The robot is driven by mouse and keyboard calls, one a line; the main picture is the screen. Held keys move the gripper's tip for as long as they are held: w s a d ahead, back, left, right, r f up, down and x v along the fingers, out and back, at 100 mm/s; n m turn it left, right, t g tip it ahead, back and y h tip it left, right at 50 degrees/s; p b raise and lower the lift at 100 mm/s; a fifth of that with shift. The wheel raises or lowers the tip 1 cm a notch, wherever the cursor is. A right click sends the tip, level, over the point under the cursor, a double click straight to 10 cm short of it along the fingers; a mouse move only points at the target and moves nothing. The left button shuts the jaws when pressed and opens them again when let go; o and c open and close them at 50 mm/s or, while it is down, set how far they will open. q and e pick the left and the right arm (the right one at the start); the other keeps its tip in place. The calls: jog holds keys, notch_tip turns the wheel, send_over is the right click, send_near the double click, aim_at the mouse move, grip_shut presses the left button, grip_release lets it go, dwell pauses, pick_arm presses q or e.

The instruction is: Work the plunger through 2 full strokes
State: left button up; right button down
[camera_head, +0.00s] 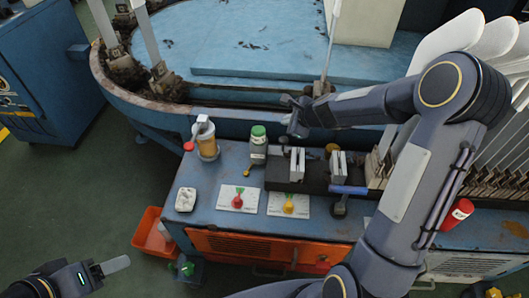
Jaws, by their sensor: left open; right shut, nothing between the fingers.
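An amber pump bottle (207,140) with a pale top and a red-tipped spout stands upright at the back left of the blue bench; its top looks like the plunger. My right gripper (293,128) is shut and empty above the back of the bench, to the right of the bottle and apart from it. Its fingers are small and partly hidden by its own wrist. My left gripper (103,272) is open and empty at the lower left, over the floor and well away from the bottle.
A green-capped bottle (258,145) stands between the pump bottle and a dark fixture with upright metal blocks (297,164). Two white cards (238,199) hold a red and a yellow item. A red can (457,213) lies right. A red-orange bin (150,236) sits on the floor.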

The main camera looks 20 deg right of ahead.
aim_at(286, 141)
notch_tip(286, 141, up, 4)
jog(key=p, duration=0.4)
jog(key=shift+p, duration=0.35)
jog(key=shift+f, duration=0.15)
notch_tip(286, 141, down, 9)
jog(key=b, duration=0.8)
jog(key=shift+b, duration=0.3)
dwell(1.3)
jog(key=shift+f+b, duration=0.25)
jog(key=shift+b, duration=0.2)
